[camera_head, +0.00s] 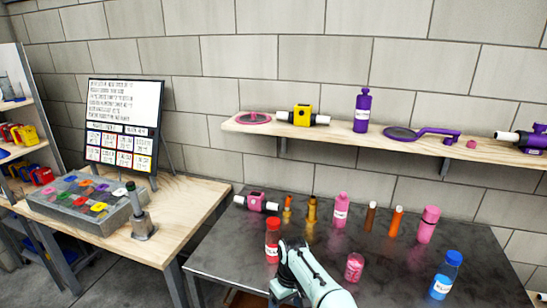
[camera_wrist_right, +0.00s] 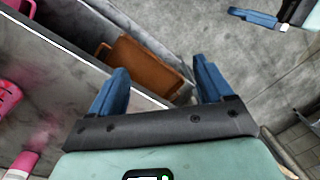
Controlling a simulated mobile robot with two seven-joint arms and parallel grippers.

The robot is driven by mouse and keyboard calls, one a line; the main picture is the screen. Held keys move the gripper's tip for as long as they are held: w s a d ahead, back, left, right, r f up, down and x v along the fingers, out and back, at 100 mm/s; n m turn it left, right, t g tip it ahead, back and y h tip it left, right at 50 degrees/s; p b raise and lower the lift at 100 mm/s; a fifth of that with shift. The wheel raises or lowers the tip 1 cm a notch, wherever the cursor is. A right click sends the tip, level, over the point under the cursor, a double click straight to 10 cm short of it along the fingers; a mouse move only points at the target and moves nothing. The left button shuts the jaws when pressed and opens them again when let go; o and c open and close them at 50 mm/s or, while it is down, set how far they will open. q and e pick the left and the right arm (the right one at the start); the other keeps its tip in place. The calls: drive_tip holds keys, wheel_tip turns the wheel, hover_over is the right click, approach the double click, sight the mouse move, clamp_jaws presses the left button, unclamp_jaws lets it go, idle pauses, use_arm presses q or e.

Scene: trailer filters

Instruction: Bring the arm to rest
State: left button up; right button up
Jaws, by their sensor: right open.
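My right gripper (camera_wrist_right: 160,68) shows in the right wrist view with its two blue fingers spread apart and nothing between them. It points past the edge of the dark table, over the grey floor. In the head view a pale green arm link of mine rises at the bottom middle, in front of the dark table (camera_head: 340,240); its fingers cannot be made out there. A blue, black and pale green part at the top right of the wrist view looks like my left gripper (camera_wrist_right: 258,18); its jaw opening is unclear.
A red bottle (camera_head: 272,240), a pink jar (camera_head: 354,267) and a blue bottle (camera_head: 445,277) stand near the arm. Several more bottles stand behind. A wall shelf (camera_head: 345,137) runs above. A brown tray-like object (camera_wrist_right: 140,67) lies below the table edge.

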drive_tip(key=s+d+f+m+y, duration=0.1)
drive_tip(key=s+d+f+m, duration=0.1)
drive_tip(key=s+f, duration=0.45)
drive_tip(key=s+d+f+m, duration=0.1)
drive_tip(key=s+d+f, duration=0.2)
drive_tip(key=f, duration=0.7)
drive_tip(key=s+d+f+m+y, duration=0.1)
drive_tip(key=s+d+f+m, duration=0.1)
drive_tip(key=s+f, duration=0.45)
use_arm(q)
drive_tip(key=s+a+f+m+g+y, duration=0.1)
drive_tip(key=s+f+m+y, duration=0.3)
drive_tip(key=s+f+m, duration=0.4)
drive_tip(key=s+a+f+m+g+y, duration=0.2)
drive_tip(key=s+a+f+m+y, duration=0.2)
drive_tip(key=s+f+m, duration=0.4)
drive_tip(key=s+y, duration=0.1)
drive_tip(key=s, duration=0.5)
drive_tip(key=shift+s+f+g+y, duration=0.3)
drive_tip(key=shift+s, duration=0.1)
use_arm(e)
drive_tip(key=s+d+f+m, duration=0.1)
drive_tip(key=s+f+m, duration=0.1)
drive_tip(key=s, duration=0.9)
drive_tip(key=s+f+m+y, duration=0.1)
drive_tip(key=s+f+m, duration=0.2)
drive_tip(key=s, duration=0.8)
drive_tip(key=shift+s+d+m, duration=0.15)
drive_tip(key=shift+d+m, duration=0.15)
drive_tip(key=shift+d, duration=0.05)
